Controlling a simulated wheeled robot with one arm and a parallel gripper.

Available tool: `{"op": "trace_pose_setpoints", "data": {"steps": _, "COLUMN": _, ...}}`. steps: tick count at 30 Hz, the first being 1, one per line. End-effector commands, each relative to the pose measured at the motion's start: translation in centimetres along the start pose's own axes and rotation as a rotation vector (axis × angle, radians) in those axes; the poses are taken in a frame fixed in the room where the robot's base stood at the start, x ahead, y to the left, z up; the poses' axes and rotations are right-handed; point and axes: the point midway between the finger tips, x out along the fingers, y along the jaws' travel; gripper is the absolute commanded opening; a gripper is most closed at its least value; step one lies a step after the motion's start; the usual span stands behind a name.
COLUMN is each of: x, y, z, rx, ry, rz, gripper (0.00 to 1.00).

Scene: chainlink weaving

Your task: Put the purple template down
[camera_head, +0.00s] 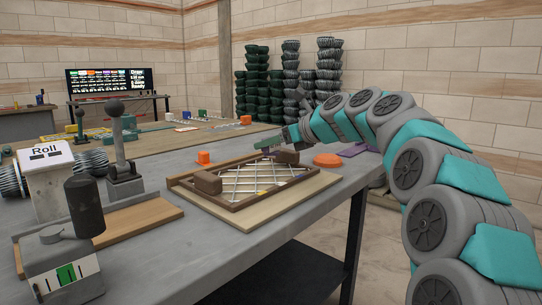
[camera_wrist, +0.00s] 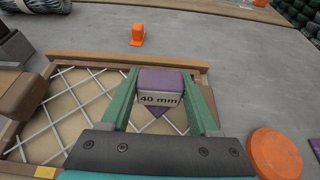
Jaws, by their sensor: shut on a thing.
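The purple template (camera_wrist: 160,80) has a pale label reading "40 mm" on its near side. It sits between the two green fingers of my gripper (camera_wrist: 164,92), which is shut on it. A pointed purple part shows below the label. In the wrist view it appears over the wire mesh near the right side of the wooden frame (camera_wrist: 110,60); I cannot tell whether it touches the mesh. In the head view my gripper (camera_head: 264,144) is above the far side of the frame (camera_head: 238,203), and the template is not clearly seen there.
Brown blocks (camera_head: 208,183) sit on the frame. An orange disc (camera_head: 327,160) lies right of it, with another purple piece (camera_head: 354,149) beyond. A small orange object (camera_head: 204,158) stands behind the frame. Levers and a "Roll" machine (camera_head: 48,183) stand at left. Grey table is bare between.

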Motion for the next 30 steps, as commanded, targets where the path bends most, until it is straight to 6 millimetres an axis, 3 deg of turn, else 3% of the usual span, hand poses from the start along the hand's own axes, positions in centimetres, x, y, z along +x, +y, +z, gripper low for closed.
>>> {"op": "trace_pose_setpoints", "data": {"steps": 12, "x": 1.5, "y": 0.0, "z": -3.3, "rx": 0.003, "ry": 0.001, "rz": 0.002, "gripper": 0.00}}
{"op": "trace_pose_setpoints", "data": {"steps": 22, "x": 1.5, "y": 0.0, "z": -3.4, "rx": 0.001, "ry": 0.001, "rz": 0.002, "gripper": 0.00}}
{"op": "trace_pose_setpoints", "data": {"steps": 23, "x": 1.6, "y": 0.0, "z": -3.5, "rx": 0.000, "ry": 0.001, "rz": 0.001, "gripper": 0.64}}
{"op": "trace_pose_setpoints", "data": {"steps": 30, "x": 1.6, "y": -0.1, "z": -3.5, "rx": 0.000, "ry": 0.001, "rz": 0.001, "gripper": 0.91}}
